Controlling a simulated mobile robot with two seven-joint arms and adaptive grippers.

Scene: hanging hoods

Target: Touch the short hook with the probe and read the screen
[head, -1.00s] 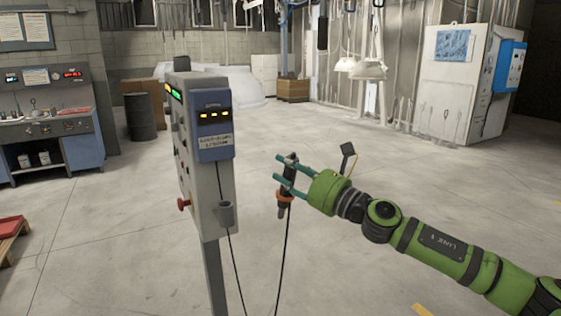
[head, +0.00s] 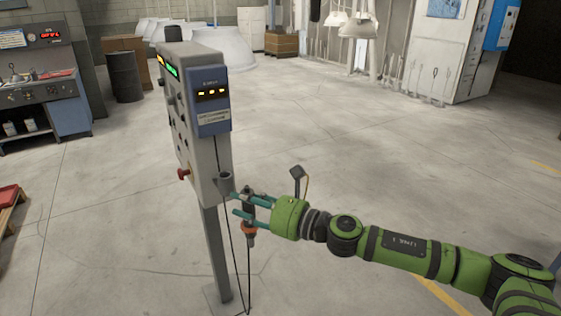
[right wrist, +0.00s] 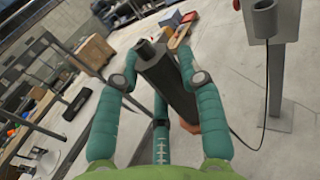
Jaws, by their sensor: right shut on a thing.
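The probe (head: 249,228) is a dark handle with an orange ring, and a black cable runs from it. My right gripper (head: 238,204) is shut on it, close to the grey holder cup (head: 225,184) on the post. In the right wrist view the probe (right wrist: 170,82) sits tilted between the teal fingers. The cup (right wrist: 264,20) also shows there. The screen (head: 212,94) is on a blue box on the grey control panel (head: 198,150) and shows small yellow marks, too small to read. I cannot pick out a short hook. My left gripper is not in view.
Two pale hoods (head: 360,25) hang at the back. A workbench (head: 40,95) stands at the left, with a dark barrel (head: 124,77) beside it. A red-topped pallet (head: 10,203) lies at the left edge. The floor in the middle and right is clear.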

